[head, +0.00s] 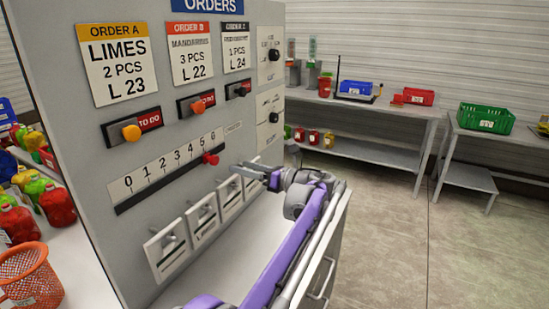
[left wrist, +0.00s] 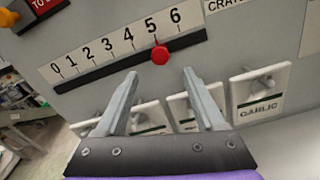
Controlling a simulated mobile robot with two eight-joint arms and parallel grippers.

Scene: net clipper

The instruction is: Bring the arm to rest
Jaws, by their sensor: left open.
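My left arm, purple and grey, reaches up from the bottom of the head view. Its gripper (head: 250,171) is in front of the order panel (head: 85,160), to the right of the red slider knob (head: 210,158). In the left wrist view my left gripper (left wrist: 158,75) is open, with nothing between its two grey fingers. There the red knob (left wrist: 160,55) shows beyond the fingertips, near 5 and 6 on the number scale (left wrist: 110,50), apart from the fingers. My right gripper is not in view.
Small drawers or plates with knobs (head: 168,250) line the panel's lower part, close to my arm; one reads GARLIC (left wrist: 260,92). A back shelf (head: 365,150) and a green crate (head: 486,118) stand far right. The floor at right is clear.

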